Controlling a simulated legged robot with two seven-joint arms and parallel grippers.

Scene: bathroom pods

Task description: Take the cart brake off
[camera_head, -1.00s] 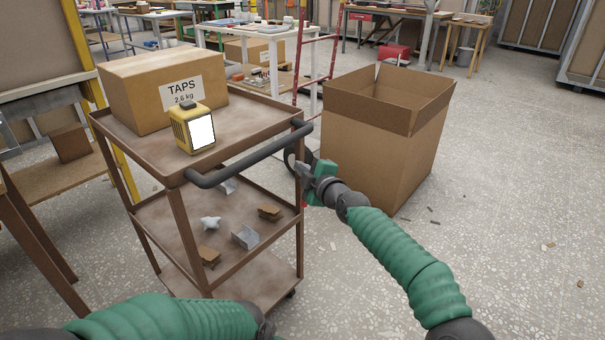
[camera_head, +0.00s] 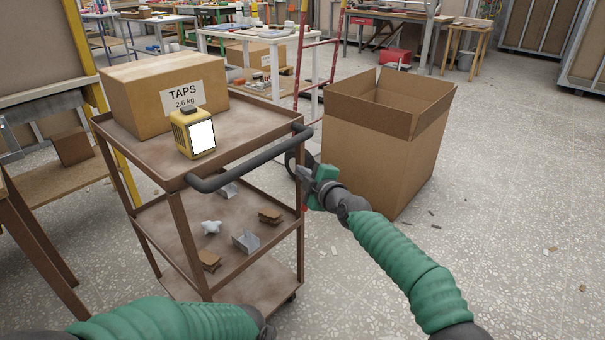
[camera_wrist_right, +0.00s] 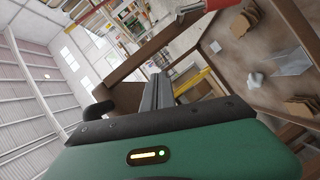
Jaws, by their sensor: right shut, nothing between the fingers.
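The brown cart (camera_head: 240,130) stands left of centre in the head view, with a dark push handle (camera_head: 250,160) along its near side. My right gripper (camera_head: 300,172) is just below the handle's right end, beside the cart's near right post, shut and empty. A dark curved piece shows behind its fingers; I cannot tell what it belongs to. A small red part (camera_head: 305,197) shows by the post, mostly hidden by the gripper. In the right wrist view, the shut fingers (camera_wrist_right: 157,90) point toward the cart, and a red-ended grey cylinder (camera_wrist_right: 195,7) is at the top. My left gripper is out of frame.
A TAPS box (camera_head: 160,92) and a yellow device (camera_head: 192,132) are on the cart's top; several small parts lie on its middle shelf. A large open carton (camera_head: 380,150) stands right of the cart, close to my right gripper. The floor at right is mostly clear.

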